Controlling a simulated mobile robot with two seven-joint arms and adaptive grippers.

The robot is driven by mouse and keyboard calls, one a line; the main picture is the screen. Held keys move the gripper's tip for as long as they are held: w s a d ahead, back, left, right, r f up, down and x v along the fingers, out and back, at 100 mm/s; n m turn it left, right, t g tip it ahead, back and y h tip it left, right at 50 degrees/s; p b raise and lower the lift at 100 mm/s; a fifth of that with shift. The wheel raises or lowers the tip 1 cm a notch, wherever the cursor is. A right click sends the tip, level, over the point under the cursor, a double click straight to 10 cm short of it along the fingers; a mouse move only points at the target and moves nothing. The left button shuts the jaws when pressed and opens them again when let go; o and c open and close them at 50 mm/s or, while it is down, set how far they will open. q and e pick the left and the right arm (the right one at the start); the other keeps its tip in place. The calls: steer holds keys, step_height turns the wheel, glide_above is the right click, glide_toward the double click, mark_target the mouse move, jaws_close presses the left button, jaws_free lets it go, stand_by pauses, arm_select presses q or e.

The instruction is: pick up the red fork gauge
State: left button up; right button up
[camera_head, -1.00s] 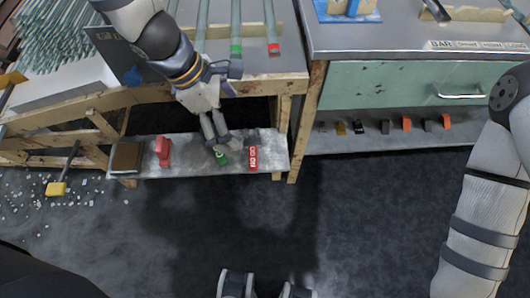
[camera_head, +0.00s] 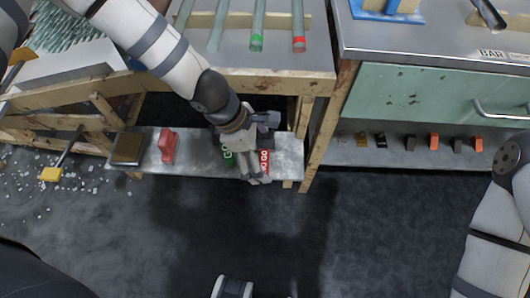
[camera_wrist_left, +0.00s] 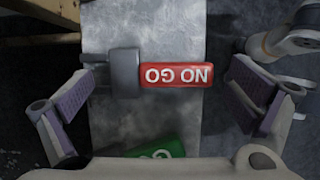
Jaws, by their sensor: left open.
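The red fork gauge (camera_head: 265,157), lettered NO GO, lies on the low shelf under the left bench, partly hidden by my gripper in the head view. In the left wrist view its red handle (camera_wrist_left: 177,75) and grey fork head lie crosswise between my fingers. My left gripper (camera_head: 256,178) is open, pointing down over it, with a finger beyond each end and no visible contact. A green gauge (camera_head: 229,157) lies beside it on the left; its edge shows at the bottom of the left wrist view (camera_wrist_left: 158,150). My right gripper is out of view.
The low shelf (camera_head: 200,158) also holds another red object (camera_head: 167,146) and a brown box (camera_head: 127,149) at left. The bench edge (camera_head: 285,85) and its wooden leg (camera_head: 321,135) stand close to my left arm. A shelf at right holds several small blocks.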

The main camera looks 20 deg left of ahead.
arm_select(q)
steer(key=c, duration=1.5)
steer(key=shift+s, duration=0.1)
steer(key=shift+c, duration=0.5)
steer(key=shift+a, duration=0.15)
steer(key=shift+c, duration=0.3)
